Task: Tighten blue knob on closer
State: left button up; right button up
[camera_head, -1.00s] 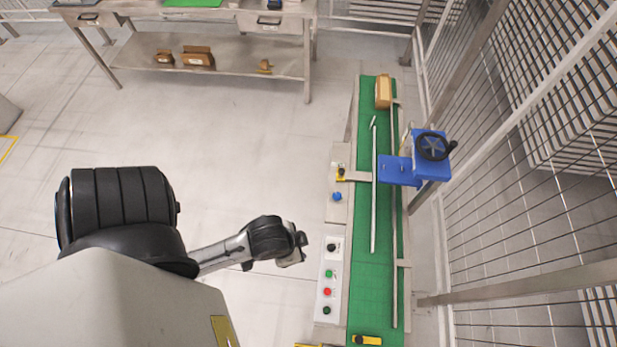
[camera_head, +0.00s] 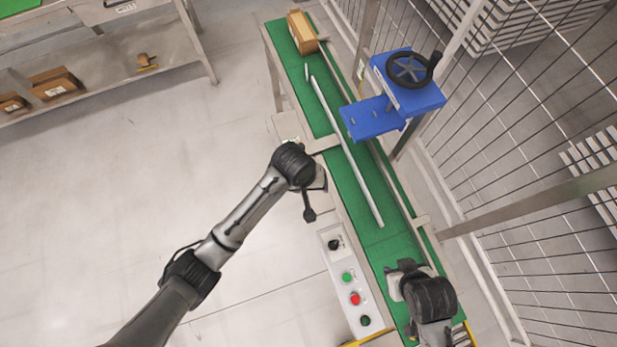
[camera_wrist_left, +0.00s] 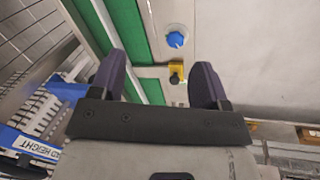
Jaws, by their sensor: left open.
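The blue knob (camera_wrist_left: 176,39) sits on a pale panel beside the green conveyor in the left wrist view. In the head view my left arm hides it. My left gripper (camera_wrist_left: 158,80) is open and empty, with its two dark fingers apart. The knob lies beyond the fingertips, between their lines and nearer the right finger, not touched. In the head view the left gripper (camera_head: 311,200) hangs over the conveyor's near side edge. My right gripper (camera_head: 396,288) is over the lower end of the conveyor; its fingers are not clear.
A blue machine with a black handwheel (camera_head: 410,68) overhangs the conveyor (camera_head: 376,239). A button panel (camera_head: 349,280) lies below my left gripper. A cardboard box (camera_head: 302,32) stands at the far end.

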pick_arm(q)
jog(key=w+f+n+y+b, duration=0.3)
jog(key=w+f+b, duration=0.3)
jog(key=w+b, duration=0.25)
jog(key=f+b, duration=0.1)
jog(key=f, duration=0.3)
jog(key=f+b, duration=0.1)
jog(key=f, duration=0.6)
jog(key=shift+w+a+f+b, duration=0.15)
jog(key=shift+w+f+b, duration=0.2)
jog(key=shift+f+b, duration=0.05)
jog(key=shift+f, duration=0.7)
pick_arm(e)
notch_tip(320, 180, down, 14)
jog(key=shift+d, duration=0.2)
